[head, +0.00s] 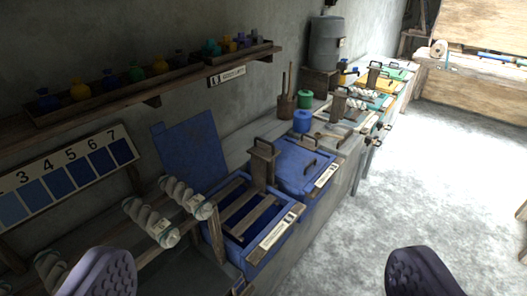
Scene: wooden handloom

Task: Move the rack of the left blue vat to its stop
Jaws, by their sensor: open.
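The left blue vat (262,258) stands with its top open near the lower middle of the head view. Its blue lid (190,150) is raised against the wall behind it. Wooden bars of a rack (256,217) lie across the vat's opening. A wooden upright with a handle (263,166) rises at its back right corner. I cannot tell how the upright joins the bars. My gripper (262,273) is open, with its two dark pads wide apart at the bottom of the view. Nothing is between the pads, and they look nearer to me than the vat.
A second blue vat (297,165), closed, stands behind to the right. Pale yarn skeins (152,222) hang on bars to the left. A numbered blue shade board (68,178) and a shelf of bottles (140,84) are on the wall. The floor (400,180) on the right is clear.

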